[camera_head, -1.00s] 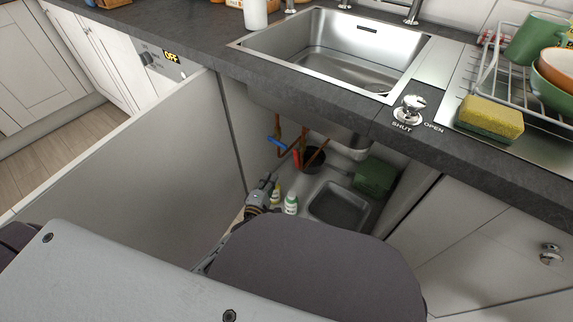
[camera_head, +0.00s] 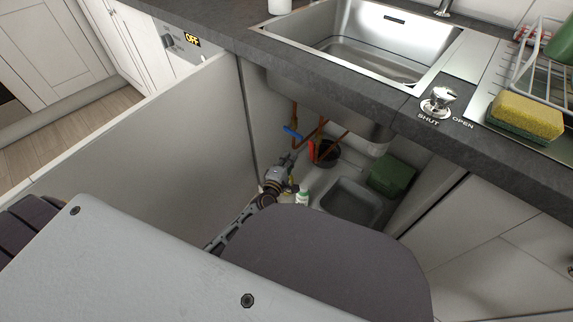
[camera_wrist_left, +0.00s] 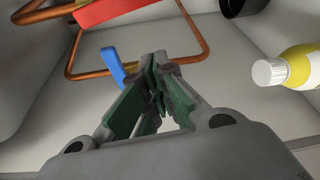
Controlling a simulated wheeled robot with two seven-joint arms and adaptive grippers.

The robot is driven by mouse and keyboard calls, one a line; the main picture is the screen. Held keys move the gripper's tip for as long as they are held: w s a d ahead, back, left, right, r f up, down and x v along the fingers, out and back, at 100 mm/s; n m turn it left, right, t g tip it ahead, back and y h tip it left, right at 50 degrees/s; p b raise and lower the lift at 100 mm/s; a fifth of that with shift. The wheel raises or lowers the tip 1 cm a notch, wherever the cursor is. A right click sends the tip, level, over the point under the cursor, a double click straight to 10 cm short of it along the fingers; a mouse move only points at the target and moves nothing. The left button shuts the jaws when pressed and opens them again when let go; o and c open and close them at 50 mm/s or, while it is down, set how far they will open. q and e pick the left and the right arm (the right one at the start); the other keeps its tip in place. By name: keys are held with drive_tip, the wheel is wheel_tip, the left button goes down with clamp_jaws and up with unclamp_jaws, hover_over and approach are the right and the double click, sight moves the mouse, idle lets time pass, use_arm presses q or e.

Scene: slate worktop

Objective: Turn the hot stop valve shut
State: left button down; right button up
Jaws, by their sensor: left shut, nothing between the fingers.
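The red lever (camera_head: 311,149), which I take to be the hot stop valve's handle, is on the copper pipes under the sink. It stands roughly upright in the head view. In the wrist view the red lever (camera_wrist_left: 108,11) is at the top edge, roughly along a copper pipe and partly out of frame. A blue lever (camera_head: 292,132) is to its left; it also shows in the wrist view (camera_wrist_left: 113,68). My left gripper (camera_head: 291,158) is inside the cabinet, below the levers, shut and empty. Its fingertips (camera_wrist_left: 158,58) look apart from both levers. My right gripper is out of view.
The open cabinet door (camera_head: 150,135) stands left of my left arm. A white-capped bottle (camera_wrist_left: 290,70) is close to the gripper's right. The worktop edge (camera_head: 330,95) overhangs the opening.

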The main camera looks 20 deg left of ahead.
use_arm(q)
drive_tip(key=w+d, duration=0.1)
drive_tip(key=d, duration=0.1)
drive_tip(key=w+d+b, duration=0.1)
drive_tip(key=shift+w+d+r, duration=0.25)
drive_tip(key=shift+w+d, duration=0.05)
drive_tip(key=shift+d, duration=0.05)
idle(0.5)
drive_tip(key=shift+d, duration=0.1)
idle(0.5)
drive_tip(key=shift+d+n+p, duration=0.1)
drive_tip(key=shift+n+p, duration=0.3)
